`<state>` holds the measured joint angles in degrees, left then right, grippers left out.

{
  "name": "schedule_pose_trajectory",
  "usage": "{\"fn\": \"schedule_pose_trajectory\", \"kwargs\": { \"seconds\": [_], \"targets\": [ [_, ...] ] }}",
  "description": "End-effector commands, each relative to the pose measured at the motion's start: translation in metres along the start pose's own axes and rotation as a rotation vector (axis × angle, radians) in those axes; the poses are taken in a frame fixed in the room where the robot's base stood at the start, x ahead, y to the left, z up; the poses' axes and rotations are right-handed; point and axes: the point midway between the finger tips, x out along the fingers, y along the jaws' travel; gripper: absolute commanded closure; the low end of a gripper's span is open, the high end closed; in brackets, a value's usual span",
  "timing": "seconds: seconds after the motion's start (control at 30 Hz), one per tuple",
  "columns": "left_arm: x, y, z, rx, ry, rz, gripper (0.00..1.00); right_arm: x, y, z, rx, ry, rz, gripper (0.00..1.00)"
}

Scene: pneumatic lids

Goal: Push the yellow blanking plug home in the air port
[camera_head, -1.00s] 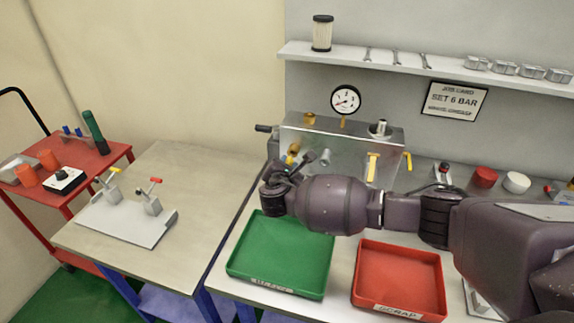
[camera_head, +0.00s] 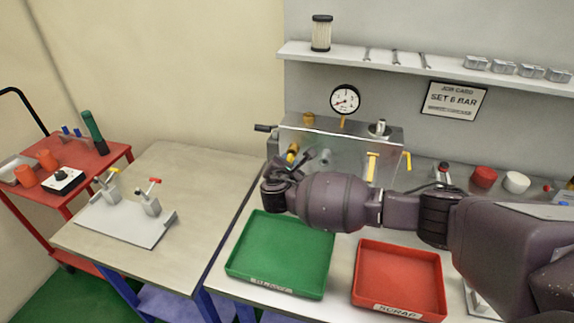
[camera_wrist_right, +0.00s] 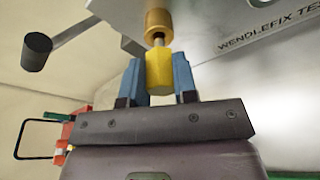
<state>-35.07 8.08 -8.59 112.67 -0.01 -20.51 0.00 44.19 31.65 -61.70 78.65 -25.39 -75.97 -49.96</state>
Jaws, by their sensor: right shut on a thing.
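The yellow blanking plug (camera_wrist_right: 159,72) stands upright between the two blue fingers of my right gripper (camera_wrist_right: 159,80), which is shut on it. Its grey stem points at the brass air port (camera_wrist_right: 158,20) in the wrist view. A short length of stem shows between the yellow body and the port; whether its tip is inside I cannot tell. In the head view my right gripper (camera_head: 291,164) is at the left part of the metal test block's front (camera_head: 340,145), close to a yellow-brass fitting (camera_head: 292,150). My left gripper is not in view.
A black-knobbed lever (camera_wrist_right: 37,46) juts out left of the port. A green tray (camera_head: 280,285) and a red scrap tray (camera_head: 400,255) lie below my right arm. A pressure gauge (camera_head: 345,99) stands above the block. The left bench holds a clamp plate (camera_head: 120,222).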

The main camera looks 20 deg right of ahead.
Motion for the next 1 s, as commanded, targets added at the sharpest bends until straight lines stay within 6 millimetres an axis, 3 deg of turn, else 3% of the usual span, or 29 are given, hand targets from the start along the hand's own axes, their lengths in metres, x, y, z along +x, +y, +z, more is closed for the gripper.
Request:
{"fn": "schedule_pose_trajectory", "kwargs": {
  "seconds": [1.0],
  "targets": [
    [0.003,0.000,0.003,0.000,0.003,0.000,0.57,0.018,0.000,0.004,0.000,0.000,0.000,0.96]
  ]
}}
